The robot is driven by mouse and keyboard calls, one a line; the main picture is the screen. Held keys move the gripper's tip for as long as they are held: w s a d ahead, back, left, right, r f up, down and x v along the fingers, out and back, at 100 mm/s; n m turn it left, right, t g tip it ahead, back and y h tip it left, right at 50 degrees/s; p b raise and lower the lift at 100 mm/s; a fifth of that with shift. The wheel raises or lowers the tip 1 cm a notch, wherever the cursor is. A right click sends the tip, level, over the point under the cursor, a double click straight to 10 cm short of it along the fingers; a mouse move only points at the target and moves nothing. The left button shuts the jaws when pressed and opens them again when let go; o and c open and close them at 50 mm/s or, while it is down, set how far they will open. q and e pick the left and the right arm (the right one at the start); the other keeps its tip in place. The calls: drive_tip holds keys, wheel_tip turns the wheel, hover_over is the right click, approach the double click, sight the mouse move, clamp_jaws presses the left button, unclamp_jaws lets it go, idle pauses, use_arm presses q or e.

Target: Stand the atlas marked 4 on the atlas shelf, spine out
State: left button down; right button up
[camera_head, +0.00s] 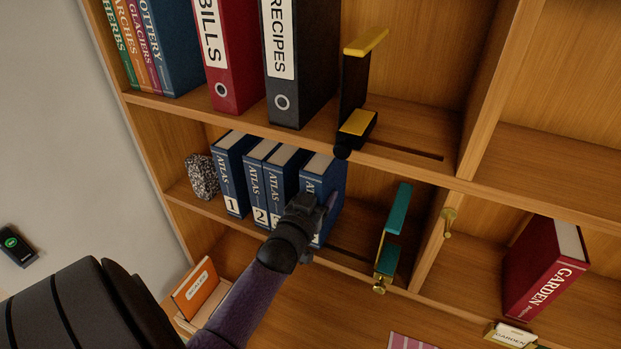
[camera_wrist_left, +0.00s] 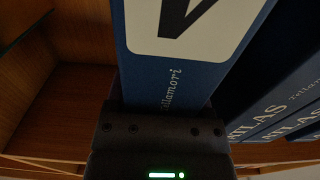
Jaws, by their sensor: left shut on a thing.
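The held blue atlas (camera_head: 324,177) stands on the atlas shelf (camera_head: 352,222), right of the blue atlases 1 (camera_head: 229,172), 2 (camera_head: 256,180) and 3 (camera_head: 283,180), with its spine facing out. My left gripper (camera_head: 318,207) is shut on it at the spine and covers its number in the head view. In the left wrist view the blue spine (camera_wrist_left: 190,72) rises from my left gripper (camera_wrist_left: 165,112), with part of a black numeral on a white label. Contact with atlas 3 cannot be told. My right gripper is not in view.
A speckled block (camera_head: 201,176) stands left of atlas 1. A teal sliding bookend (camera_head: 395,228) with a brass knob stands to the right, with a free gap before it. Binders (camera_head: 300,55) and a black-yellow bookend (camera_head: 355,95) are above. A red GARDEN book (camera_head: 545,268) leans at right.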

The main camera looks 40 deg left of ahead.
use_arm(q)
drive_tip(key=shift+w+a+r, duration=0.1)
drive_tip(key=shift+w, duration=0.25)
drive_tip(key=shift+f+b, duration=0.6)
drive_tip(key=shift+f, duration=0.05)
drive_tip(key=shift+c, duration=0.6)
unclamp_jaws()
drive_tip(key=shift+o, duration=0.6)
drive_tip(key=shift+f, duration=0.1)
